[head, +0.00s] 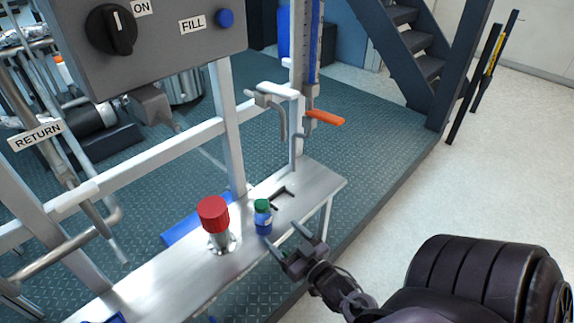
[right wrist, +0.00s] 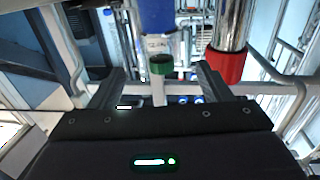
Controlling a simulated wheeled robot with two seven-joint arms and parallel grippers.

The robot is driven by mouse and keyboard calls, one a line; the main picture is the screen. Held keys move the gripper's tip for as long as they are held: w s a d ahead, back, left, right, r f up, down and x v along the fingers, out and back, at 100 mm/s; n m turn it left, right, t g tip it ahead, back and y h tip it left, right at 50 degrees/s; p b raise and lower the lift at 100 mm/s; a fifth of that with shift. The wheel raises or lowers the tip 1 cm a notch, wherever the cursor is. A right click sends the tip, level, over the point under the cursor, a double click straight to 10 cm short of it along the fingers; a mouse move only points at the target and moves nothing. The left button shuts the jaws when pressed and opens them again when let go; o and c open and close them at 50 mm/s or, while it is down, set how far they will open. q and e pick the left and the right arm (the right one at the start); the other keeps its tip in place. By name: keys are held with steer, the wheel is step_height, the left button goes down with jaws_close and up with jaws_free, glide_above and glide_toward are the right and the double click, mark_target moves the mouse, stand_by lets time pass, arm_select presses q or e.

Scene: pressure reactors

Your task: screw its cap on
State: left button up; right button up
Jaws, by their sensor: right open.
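A small bottle (head: 263,223) with a blue body stands upright on the metal shelf. A green cap (head: 262,205) sits at its top; whether it is tight I cannot tell. My right gripper (head: 284,235) is open and empty, just to the right of and in front of the bottle, apart from it. In the right wrist view, which looks upside down, the bottle (right wrist: 158,42) and the green cap (right wrist: 161,64) lie ahead, between the lines of the open fingers (right wrist: 160,85). My left gripper is not in view.
A red-topped metal fitting (head: 213,215) stands left of the bottle on the shelf (head: 170,277). A small black handle (head: 278,196) lies behind it. A bent outlet pipe (head: 282,120) hangs above, beside an orange lever (head: 325,117).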

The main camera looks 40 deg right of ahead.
steer(key=s+a+f+g, duration=0.2)
steer(key=f+g, duration=0.1)
steer(key=f, duration=0.5)
steer(key=s+a+f+g, duration=0.1)
steer(key=s+f+g, duration=0.15)
steer(key=f, duration=0.55)
steer(key=s+a+f+g, duration=0.2)
steer(key=f+g, duration=0.1)
steer(key=f, duration=0.5)
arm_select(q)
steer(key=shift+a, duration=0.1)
arm_select(e)
steer(key=s+a+f+n+g, duration=0.1)
steer(key=s+a+f+g, duration=0.2)
steer(key=s+f, duration=0.5)
steer(key=s+a+f+n+g+y, duration=0.1)
steer(key=s+a+f+n+g, duration=0.1)
steer(key=s+f+g, duration=0.3)
steer(key=s+a+f, duration=0.1)
steer(key=s+f, duration=0.1)
steer(key=s, duration=0.2)
steer(key=shift+s+f, duration=0.15)
steer(key=shift+f, duration=0.2)
steer(key=shift+a, duration=0.1)
